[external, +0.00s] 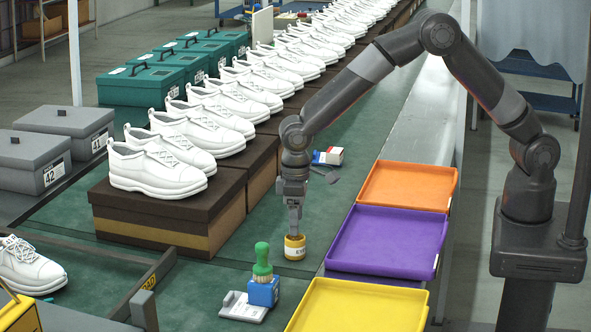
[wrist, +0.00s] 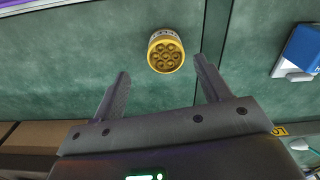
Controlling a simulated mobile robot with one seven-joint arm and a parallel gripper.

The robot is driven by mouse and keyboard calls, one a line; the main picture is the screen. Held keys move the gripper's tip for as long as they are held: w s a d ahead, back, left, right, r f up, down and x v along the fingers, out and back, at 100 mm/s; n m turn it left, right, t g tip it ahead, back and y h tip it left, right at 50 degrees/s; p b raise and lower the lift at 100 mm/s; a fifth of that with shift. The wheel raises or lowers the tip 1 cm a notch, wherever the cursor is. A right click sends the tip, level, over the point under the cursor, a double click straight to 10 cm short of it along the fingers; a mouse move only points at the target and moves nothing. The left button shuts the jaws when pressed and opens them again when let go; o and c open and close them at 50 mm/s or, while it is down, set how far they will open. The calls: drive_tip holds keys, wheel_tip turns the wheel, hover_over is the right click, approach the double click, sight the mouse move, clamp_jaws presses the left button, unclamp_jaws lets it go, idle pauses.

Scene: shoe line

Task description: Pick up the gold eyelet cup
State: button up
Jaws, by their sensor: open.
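The gold eyelet cup (external: 294,247) stands upright on the green surface, with a dark-lettered pale label on its side. My gripper (external: 294,226) is directly above it, pointing down, with its tips close to the cup's rim. In the wrist view the cup (wrist: 166,52) shows its top with several round holes. My gripper's two fingers (wrist: 161,67) are spread apart and empty, and the cup appears between and just beyond their tips. I cannot tell whether a finger touches it.
A blue block with a green knob (external: 263,272) stands left of the cup by a grey plate (external: 243,307). Yellow (external: 362,305), purple (external: 388,242) and orange (external: 408,186) trays lie right. Boxes bearing white shoes (external: 158,170) are left. A blue-white box (external: 329,156) lies behind.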

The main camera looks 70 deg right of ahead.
sight(295, 244)
drive_tip(key=f, duration=0.7)
drive_tip(key=shift+a+f, duration=0.1)
drive_tip(key=shift+a, duration=0.3)
drive_tip(key=shift+c, duration=0.3)
drive_tip(key=c, duration=1.1)
